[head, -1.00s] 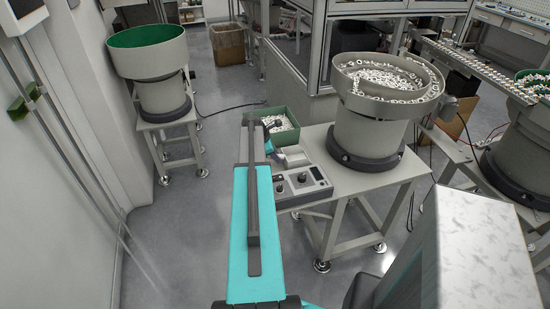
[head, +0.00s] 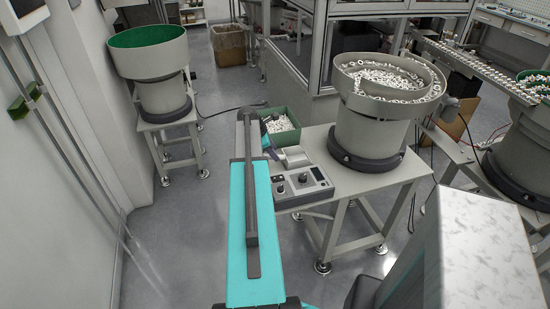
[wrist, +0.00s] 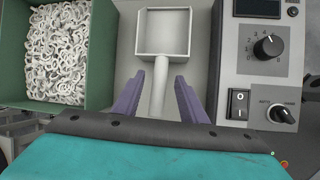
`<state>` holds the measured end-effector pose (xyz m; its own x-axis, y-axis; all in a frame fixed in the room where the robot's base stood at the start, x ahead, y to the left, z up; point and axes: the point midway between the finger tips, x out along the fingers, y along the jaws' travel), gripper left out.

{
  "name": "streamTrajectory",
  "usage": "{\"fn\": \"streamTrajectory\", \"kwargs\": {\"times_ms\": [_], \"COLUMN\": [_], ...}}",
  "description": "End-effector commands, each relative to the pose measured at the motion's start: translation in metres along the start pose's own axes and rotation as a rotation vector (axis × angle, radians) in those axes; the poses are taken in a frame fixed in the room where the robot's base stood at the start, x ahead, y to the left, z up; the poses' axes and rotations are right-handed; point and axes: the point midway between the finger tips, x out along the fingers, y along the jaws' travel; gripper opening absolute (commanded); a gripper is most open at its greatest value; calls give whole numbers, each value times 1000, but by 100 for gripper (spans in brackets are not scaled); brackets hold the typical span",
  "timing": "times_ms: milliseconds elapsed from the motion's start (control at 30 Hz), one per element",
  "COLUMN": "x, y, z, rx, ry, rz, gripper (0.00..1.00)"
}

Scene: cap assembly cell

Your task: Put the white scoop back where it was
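The white scoop (wrist: 163,35) shows in the wrist view with its square pan pointing away from my gripper and its handle toward me. It sits over the light bench top between the green bin and the control box. My gripper (wrist: 159,82) is open. Its two purple fingers stand on either side of the scoop's handle, with a gap on each side. In the head view the scoop (head: 293,157) shows small between bin and control box. My arm partly hides the gripper there.
A green bin (wrist: 101,75) of white rings stands left of the scoop. A control box (wrist: 229,60) with knobs and a switch stands close on the right. In the head view, a large feeder bowl (head: 366,130) stands on the same bench (head: 385,185).

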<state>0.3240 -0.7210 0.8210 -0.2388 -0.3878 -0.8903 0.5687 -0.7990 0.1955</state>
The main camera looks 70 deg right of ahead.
Motion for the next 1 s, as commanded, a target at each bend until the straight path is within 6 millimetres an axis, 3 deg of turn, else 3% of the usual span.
{"fn": "streamTrajectory", "kwargs": {"times_ms": [500, 700, 1000], "x": [-64, -77, -80], "y": [0, 0, 0], "z": [0, 0, 0], "rx": [0, 0, 0], "ry": [0, 0, 0], "rz": [1, 0, -1], "gripper": [38, 38, 38]}}
